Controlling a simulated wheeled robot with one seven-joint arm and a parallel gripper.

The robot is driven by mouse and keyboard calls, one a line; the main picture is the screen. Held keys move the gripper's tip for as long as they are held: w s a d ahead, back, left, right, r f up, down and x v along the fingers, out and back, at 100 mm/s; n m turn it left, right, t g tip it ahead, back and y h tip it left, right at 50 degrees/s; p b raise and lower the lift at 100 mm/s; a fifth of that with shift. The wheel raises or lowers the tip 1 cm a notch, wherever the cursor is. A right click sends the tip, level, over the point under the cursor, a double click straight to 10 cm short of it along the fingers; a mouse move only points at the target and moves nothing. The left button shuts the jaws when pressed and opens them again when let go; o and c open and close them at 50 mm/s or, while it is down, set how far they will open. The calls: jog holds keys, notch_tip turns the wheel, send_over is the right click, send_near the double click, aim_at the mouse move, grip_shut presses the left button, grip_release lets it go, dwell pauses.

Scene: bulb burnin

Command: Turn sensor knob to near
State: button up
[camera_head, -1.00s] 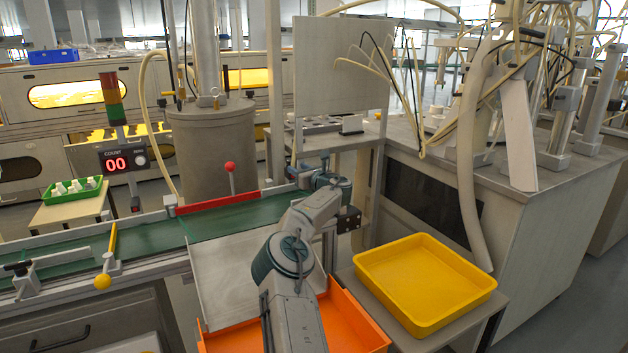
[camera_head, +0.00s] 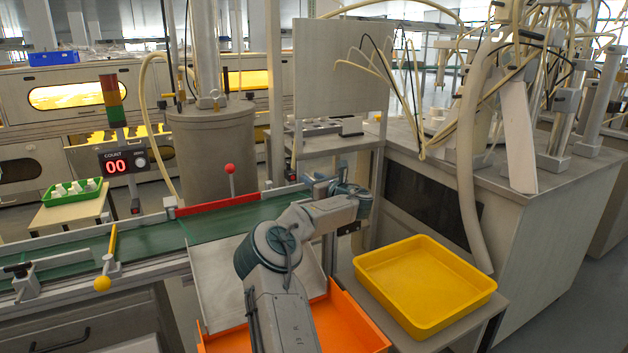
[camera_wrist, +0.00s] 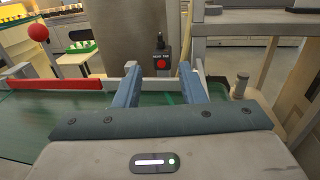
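A small dark box (camera_wrist: 161,62) stands past the far conveyor rail in the wrist view. It has a red round face, a small light label too blurred to read surely, and a dark knob-like stem (camera_wrist: 160,41) on top. I take this as the sensor, but its setting cannot be read. My gripper (camera_wrist: 159,80) is open and empty. Its two blue-grey fingers are spread, and the box appears between them, farther off.
A red-ball lever (camera_head: 230,169) and red bar (camera_head: 216,204) stand left along the green conveyor (camera_head: 150,236). A grey post with a dark cap (camera_wrist: 241,84) is right of the fingers. A yellow tray (camera_head: 425,320) and orange bin (camera_head: 350,325) are in front. A counter (camera_head: 117,161) reads 00.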

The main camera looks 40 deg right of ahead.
aim_at(288, 166)
jog(key=c, duration=0.4)
jog(key=shift+w+r, duration=0.15)
jog(key=shift+r, duration=0.1)
grip_shut()
jog(key=w+a+r+m+t+h+p, duration=0.1)
jog(key=w+a+r+m+h+p, duration=0.45)
jog(key=m+h, duration=0.65)
jog(key=a+f+m+g+p, duration=0.1)
jog(key=a+f+m+g, duration=0.1)
jog(key=m, duration=0.3)
jog(key=w+a+f+m+g+p, duration=0.1)
jog(key=a+f+m+g+p, duration=0.1)
jog(key=m, duration=0.3)
jog(key=a+f+m+g+p, duration=0.2)
jog(key=a+m+g, duration=0.1)
jog(key=a+m, duration=0.1)
jog(key=shift+w+a+m, duration=0.15)
jog(key=shift+a+m, duration=0.15)
jog(key=shift+m, duration=0.2)
jog(key=shift+w+d+f, duration=0.15)
jog(key=shift+w+d, duration=0.2)
jog(key=x, duration=0.9)
jog(key=shift+s, duration=0.1)
jog(key=shift+s+d, duration=0.1)
jog(key=shift+d, duration=1.95)
